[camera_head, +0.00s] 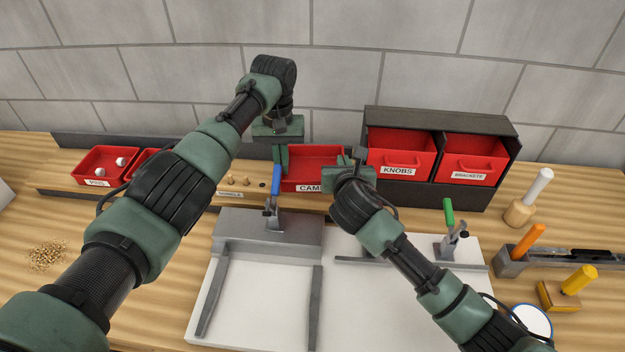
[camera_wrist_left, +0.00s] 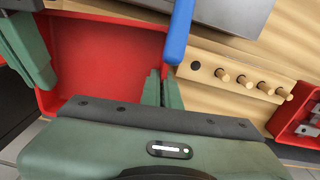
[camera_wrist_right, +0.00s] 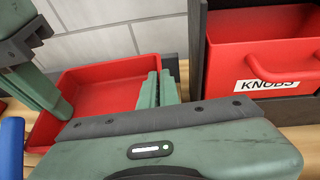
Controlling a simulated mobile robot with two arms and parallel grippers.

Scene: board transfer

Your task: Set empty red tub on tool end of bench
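The empty red tub (camera_head: 315,165) with a partly hidden label starting "CAM" is at the back centre, left of the dark cabinet. It also shows in the left wrist view (camera_wrist_left: 105,55) and the right wrist view (camera_wrist_right: 105,95). My left gripper (camera_head: 280,158) is at its left wall, fingers close together with the thin red wall between them. My right gripper (camera_head: 352,160) is at its right wall, fingers likewise close together at the rim. The tub looks level; I cannot tell whether it is clear of the surface. The tool end (camera_head: 590,225) is at the right.
The dark cabinet (camera_head: 440,120) holds red KNOBS and BRACKETS bins. A blue-handled clamp (camera_head: 276,185) stands just in front of the tub; a green-handled clamp (camera_head: 449,215) is farther right. A mallet (camera_head: 519,212), an orange-handled tool (camera_head: 528,240) and a yellow-handled tool (camera_head: 579,280) occupy the right end.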

